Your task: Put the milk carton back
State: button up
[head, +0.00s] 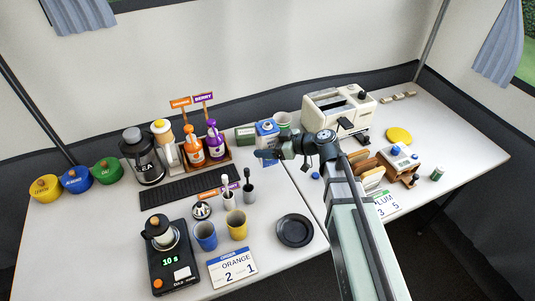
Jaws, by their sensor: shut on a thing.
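The milk carton (267,128), blue and white with a round cap on top, is upright near the back of the counter, right of the bottle rack. My gripper (264,153) reaches in from the right at the carton's lower front and is shut on it. The gripper hides the lower part of the carton, so I cannot tell whether its base touches the counter.
The bottle rack (222,160) is further left, the toaster (322,107) to the right. A dark plate (295,231) and several cups stand in front.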

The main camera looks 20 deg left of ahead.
jog(key=shift+f, duration=2.1)
jog(key=shift+f, duration=0.15)
jog(key=o, duration=1)
jog(key=shift+o, duration=0.2)
jog(key=shift+r, duration=0.2)
jog(key=v, duration=1.2)
jog(key=shift+d+f, duration=0.1)
